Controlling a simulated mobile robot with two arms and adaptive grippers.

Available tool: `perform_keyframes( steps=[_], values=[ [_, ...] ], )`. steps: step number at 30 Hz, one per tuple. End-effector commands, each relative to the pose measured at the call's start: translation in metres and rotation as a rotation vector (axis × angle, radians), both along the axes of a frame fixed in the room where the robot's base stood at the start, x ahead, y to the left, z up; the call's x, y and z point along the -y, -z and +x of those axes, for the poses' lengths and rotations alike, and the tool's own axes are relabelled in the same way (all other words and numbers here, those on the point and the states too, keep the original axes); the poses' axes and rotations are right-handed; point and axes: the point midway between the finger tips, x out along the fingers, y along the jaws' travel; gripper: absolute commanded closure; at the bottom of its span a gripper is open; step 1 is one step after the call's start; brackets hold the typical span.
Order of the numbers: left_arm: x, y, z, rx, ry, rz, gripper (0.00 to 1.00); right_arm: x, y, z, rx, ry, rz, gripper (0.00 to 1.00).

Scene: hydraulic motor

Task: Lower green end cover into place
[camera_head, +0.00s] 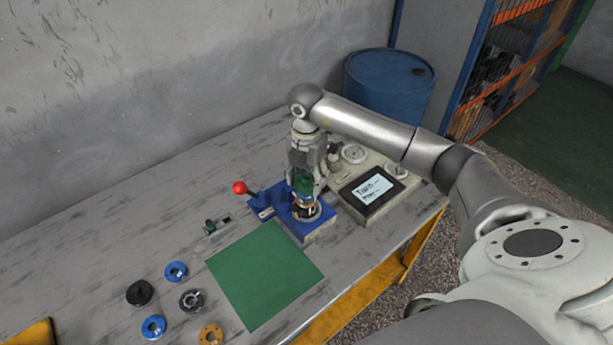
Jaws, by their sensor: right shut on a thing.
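The green end cover (304,184) is between the fingers of my right gripper (303,180), which points down from above. It sits over a stack of parts (306,205) with dark and copper-coloured bands on the blue fixture (266,207). I cannot tell whether the cover touches the stack, as the fingers partly hide it. My right gripper is shut on the cover. My left gripper is not in view.
A red-knobbed lever (240,187) rises at the fixture's left. A device with a screen (371,190) and gauges stands close on the right. A green mat (265,274) lies clear in front. Several round parts, including a black one (140,292), lie front left.

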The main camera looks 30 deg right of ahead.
Motion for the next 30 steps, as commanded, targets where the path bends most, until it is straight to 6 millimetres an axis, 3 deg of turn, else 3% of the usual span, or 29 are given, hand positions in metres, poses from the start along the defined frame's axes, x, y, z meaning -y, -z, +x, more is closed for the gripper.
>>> perform_keyframes(
  steps=[30],
  values=[
    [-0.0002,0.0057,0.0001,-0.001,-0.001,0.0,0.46,0.0004,0.0071,0.0006,0.002,0.0,0.0,0.79]
  ],
)
